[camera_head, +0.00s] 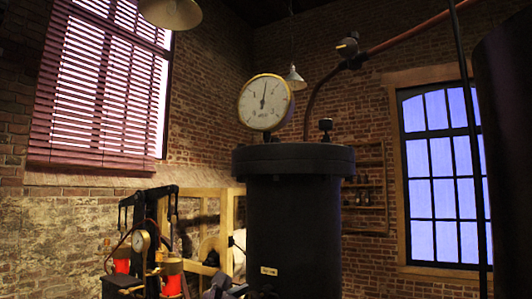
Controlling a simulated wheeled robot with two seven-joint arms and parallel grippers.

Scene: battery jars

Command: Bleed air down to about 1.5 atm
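A large dark cylindrical vessel (293,235) with a wide flanged lid (293,160) stands in the middle. A round brass-rimmed pressure gauge (265,101) sits on top at the left. Its needle points nearly straight up; the scale numbers are too small to read. A small dark knob (325,125) stands on the lid to the right of the gauge. A pipe rises behind the lid to a fitting (348,50) and runs on to the upper right. A small pale label (268,270) is low on the vessel. I can make out neither of my grippers.
At the lower left stands a black-framed apparatus (150,225) with a small gauge (141,240) and red parts. A wooden frame (228,215) is behind it. Wall shelves (365,190) stand behind the vessel. A large dark shape (505,140) fills the right edge.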

